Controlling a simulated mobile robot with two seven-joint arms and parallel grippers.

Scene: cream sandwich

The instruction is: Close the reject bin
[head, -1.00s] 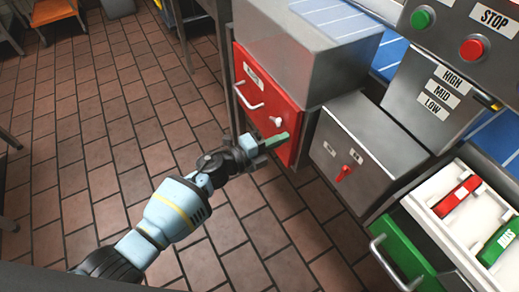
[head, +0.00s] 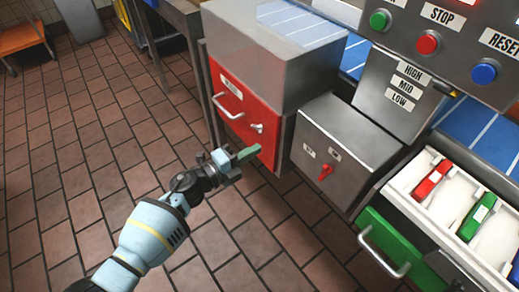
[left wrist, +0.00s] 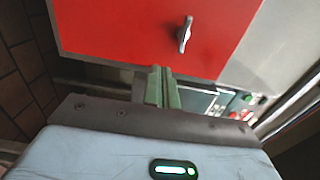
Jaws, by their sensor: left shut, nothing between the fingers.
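The reject bin is most likely the red front (head: 243,118) with a label and a white bar handle (head: 228,105), set in a grey metal cabinet; the label is too small to read. It looks about flush with the cabinet. In the left wrist view the fingers (left wrist: 162,86) are together just below that edge; contact is unclear. My right gripper is not in view.
To the right stands a grey box with a red switch (head: 325,172). Beyond it is a green-fronted drawer (head: 395,245) under a white tray (head: 440,221) with red and green items. A button panel (head: 445,45) is above. Tiled floor lies open at left.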

